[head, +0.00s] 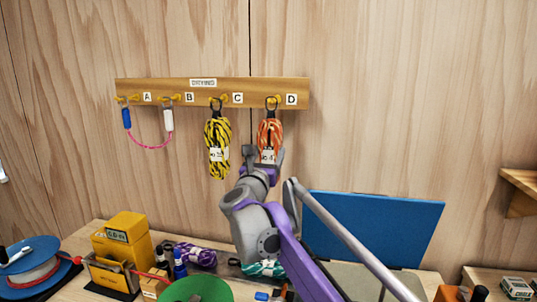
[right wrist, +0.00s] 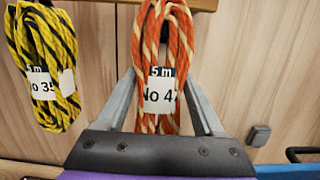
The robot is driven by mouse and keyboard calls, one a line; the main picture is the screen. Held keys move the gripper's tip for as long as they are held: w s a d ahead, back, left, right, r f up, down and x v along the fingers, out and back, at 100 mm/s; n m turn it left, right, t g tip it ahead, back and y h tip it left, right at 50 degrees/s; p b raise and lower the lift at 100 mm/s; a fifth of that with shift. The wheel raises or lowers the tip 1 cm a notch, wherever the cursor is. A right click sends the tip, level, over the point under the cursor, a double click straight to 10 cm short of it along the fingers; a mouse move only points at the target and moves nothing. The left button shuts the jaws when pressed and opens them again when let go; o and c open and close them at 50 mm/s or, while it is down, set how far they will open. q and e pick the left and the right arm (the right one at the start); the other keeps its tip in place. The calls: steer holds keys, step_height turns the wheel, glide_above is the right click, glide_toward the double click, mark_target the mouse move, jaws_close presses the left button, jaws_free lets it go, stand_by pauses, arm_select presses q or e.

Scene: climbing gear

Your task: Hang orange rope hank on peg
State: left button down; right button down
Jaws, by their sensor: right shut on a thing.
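The orange rope hank (head: 269,132), orange with pale flecks and a white tag, is upright against the wall below the wooden peg rail (head: 240,92). Its dark top loop (head: 271,105) is at the yellow peg (head: 274,98) beside label D; I cannot tell whether it is fully over the peg. My right gripper (head: 265,157) reaches up from below and is shut on the hank around its tag. In the right wrist view the hank (right wrist: 166,38) stands between the two grey fingers; the peg is out of that view. My left gripper is not in view.
A yellow-black hank (head: 217,140) hangs left of it near label C, also in the right wrist view (right wrist: 42,60). A pink cord (head: 150,146) with blue and white ends hangs at A and B. Below, the bench holds spools, boxes and a blue panel (head: 375,230).

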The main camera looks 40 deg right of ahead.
jaws_free()
steer(key=b+v, duration=0.1)
steer(key=v, duration=1)
